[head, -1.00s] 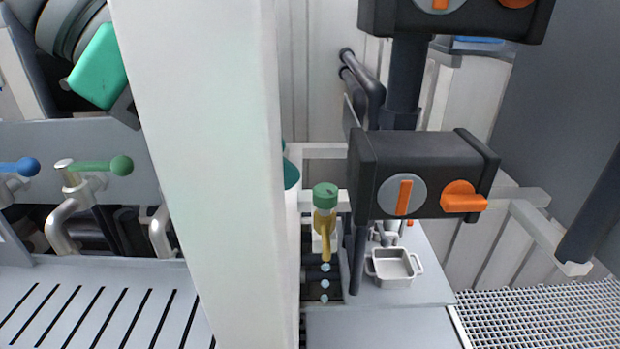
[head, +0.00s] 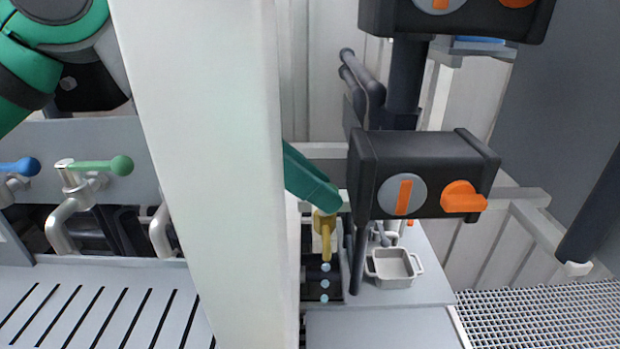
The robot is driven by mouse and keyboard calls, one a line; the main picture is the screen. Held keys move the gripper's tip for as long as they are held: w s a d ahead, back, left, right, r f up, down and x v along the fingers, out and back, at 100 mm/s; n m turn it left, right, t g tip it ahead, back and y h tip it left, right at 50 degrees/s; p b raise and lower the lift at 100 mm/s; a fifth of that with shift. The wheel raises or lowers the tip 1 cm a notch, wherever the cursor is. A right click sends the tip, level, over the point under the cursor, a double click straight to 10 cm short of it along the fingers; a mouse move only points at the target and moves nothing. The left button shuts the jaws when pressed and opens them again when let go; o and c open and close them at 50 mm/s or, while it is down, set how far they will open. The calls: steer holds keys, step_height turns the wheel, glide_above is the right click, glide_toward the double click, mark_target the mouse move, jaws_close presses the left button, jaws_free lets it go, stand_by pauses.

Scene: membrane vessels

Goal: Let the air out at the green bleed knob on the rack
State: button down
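The green knob is hidden now behind the end of a teal part of my gripper (head: 318,186). The brass-yellow bleed fitting (head: 325,238) under it still shows, with its spout pointing down. My gripper reaches in from behind the white post and its end lies over the knob's place, just above the fitting. Whether it touches or grips the knob cannot be seen. The fingers cannot be made out separately.
A broad white post (head: 205,180) blocks much of the view. A dark box with orange knobs (head: 425,175) stands close right of the fitting. A small square metal dish (head: 393,266) sits on the grey shelf. Green-handled (head: 100,166) and blue-handled (head: 20,167) taps are at left.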

steer(key=c, duration=2.5)
jaws_free()
steer(key=shift+w+m+g, duration=0.2)
steer(key=shift+m+g, duration=0.8)
steer(key=shift+m, duration=0.3)
steer(key=shift+c, duration=0.2)
steer(key=o, duration=1.1)
steer(key=shift+c, duration=0.2)
steer(key=shift+a+r, duration=0.1)
steer(key=a+r, duration=0.2)
steer(key=a, duration=1.2)
steer(key=shift+s, duration=0.2)
